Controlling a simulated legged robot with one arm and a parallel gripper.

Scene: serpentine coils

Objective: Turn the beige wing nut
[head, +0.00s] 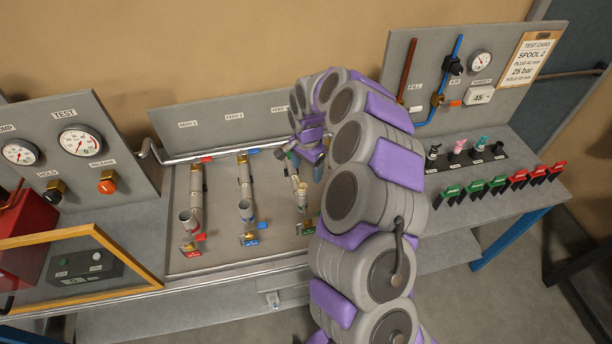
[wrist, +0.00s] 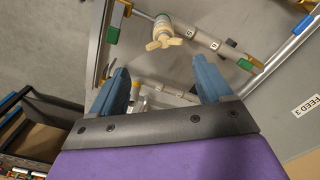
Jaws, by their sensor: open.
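The beige wing nut (wrist: 163,40) shows in the wrist view at the top centre, on a grey pipe (wrist: 212,38), with its wings spread. In the head view the beige fitting (head: 301,193) is small, on the third pipe from the left, just below my gripper. My gripper (wrist: 161,76) has two blue fingers spread wide apart with nothing between them. In the wrist view the wing nut lies beyond the fingertips, apart from both. In the head view my gripper (head: 303,160) is partly hidden by my own arm.
Two similar pipes (head: 196,190) (head: 245,190) stand to the left on the grey panel. Gauges (head: 80,142) and coloured clamps (head: 490,187) flank the bench.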

